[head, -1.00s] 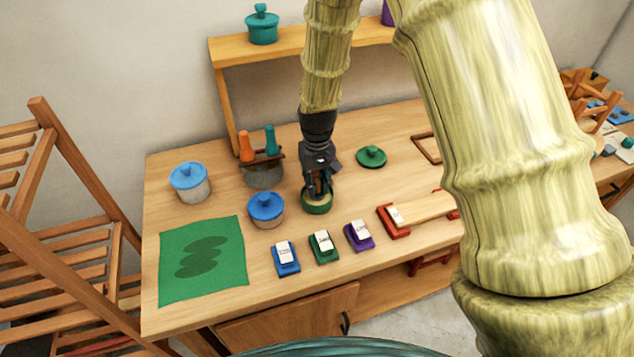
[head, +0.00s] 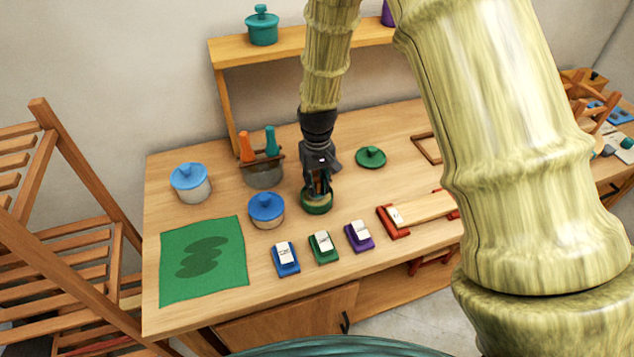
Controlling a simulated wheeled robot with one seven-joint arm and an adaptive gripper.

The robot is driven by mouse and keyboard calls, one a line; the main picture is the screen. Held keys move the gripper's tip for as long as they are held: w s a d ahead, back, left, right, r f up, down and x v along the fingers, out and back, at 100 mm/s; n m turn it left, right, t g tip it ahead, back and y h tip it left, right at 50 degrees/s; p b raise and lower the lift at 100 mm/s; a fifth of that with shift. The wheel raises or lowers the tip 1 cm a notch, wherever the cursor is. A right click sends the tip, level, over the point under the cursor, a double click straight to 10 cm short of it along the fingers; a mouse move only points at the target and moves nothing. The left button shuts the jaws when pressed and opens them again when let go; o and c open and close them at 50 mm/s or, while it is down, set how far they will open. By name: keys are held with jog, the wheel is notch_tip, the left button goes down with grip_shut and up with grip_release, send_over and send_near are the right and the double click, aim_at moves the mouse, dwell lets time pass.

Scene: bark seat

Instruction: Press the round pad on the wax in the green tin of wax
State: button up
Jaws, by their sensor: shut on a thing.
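The green tin of wax (head: 317,208) stands open on the wooden workbench, in the middle of the head view. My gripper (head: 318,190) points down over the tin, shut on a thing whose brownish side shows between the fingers. The held thing is mostly hidden by the fingers, so I cannot make out a round pad clearly. Its lower end is at or inside the tin's mouth; I cannot tell whether it touches the wax. A green lid (head: 371,157) with a knob lies on the bench to the right, behind the tin.
A blue-lidded tin (head: 267,208) stands close left of the green tin. Blue (head: 285,258), green (head: 324,246) and purple (head: 359,235) blocks with pale tops line the front. A grey pot (head: 264,175) holds orange and teal handles. A green cloth (head: 204,262) lies at left.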

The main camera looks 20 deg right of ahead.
aim_at(317, 181)
jog(key=shift+r+p, duration=2.3)
jog(key=shift+r, duration=1)
jog(key=shift+s+f, duration=0.1)
